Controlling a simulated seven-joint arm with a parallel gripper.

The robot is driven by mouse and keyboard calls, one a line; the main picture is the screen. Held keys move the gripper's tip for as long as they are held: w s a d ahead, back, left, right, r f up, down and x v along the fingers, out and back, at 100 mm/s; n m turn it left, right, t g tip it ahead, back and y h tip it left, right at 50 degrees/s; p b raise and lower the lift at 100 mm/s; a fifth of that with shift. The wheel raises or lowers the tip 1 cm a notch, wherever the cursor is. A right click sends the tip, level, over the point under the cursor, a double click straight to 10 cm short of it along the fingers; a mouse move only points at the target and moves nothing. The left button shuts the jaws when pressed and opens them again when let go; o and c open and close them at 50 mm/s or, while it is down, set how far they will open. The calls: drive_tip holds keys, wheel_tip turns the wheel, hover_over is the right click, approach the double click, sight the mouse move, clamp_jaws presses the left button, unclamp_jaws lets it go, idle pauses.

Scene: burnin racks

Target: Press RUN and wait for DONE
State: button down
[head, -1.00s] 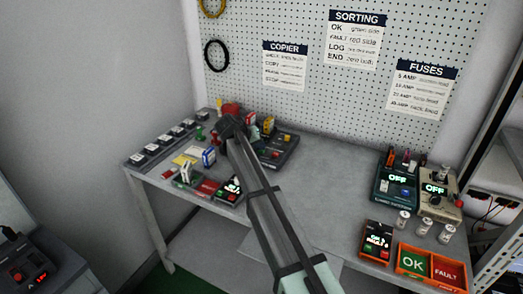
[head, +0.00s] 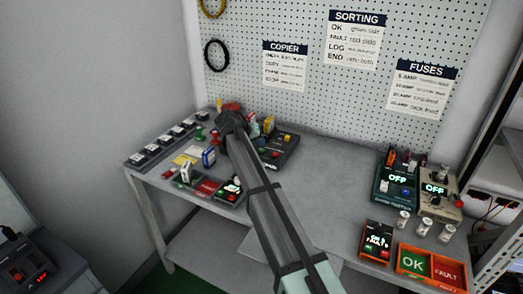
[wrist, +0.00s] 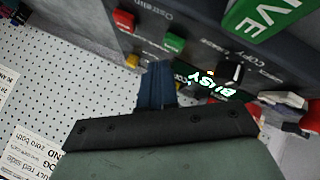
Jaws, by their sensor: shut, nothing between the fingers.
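The dark copier unit (head: 280,152) stands at the back left of the bench, beside my arm. In the wrist view its panel (wrist: 205,22) appears upside down, with a lit green display (wrist: 213,85) reading BUSY. A green button (wrist: 174,43), a red button (wrist: 124,20) and a black selector knob (wrist: 235,72) sit on that panel. I cannot read which button is RUN. My gripper (wrist: 157,80) is shut and empty, its fingertips close to the panel below the green button. I cannot tell whether it touches. In the head view my arm hides the fingertips.
A row of black modules (head: 165,147) lines the left edge. At right stand two testers reading OFF (head: 397,178), glass fuses (head: 424,228) and orange OK/FAULT bins (head: 430,264). The bench middle is clear.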

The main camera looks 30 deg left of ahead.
sight(259, 150)
drive_tip(key=shift+r, duration=0.1)
drive_tip(key=shift+r, duration=2.4)
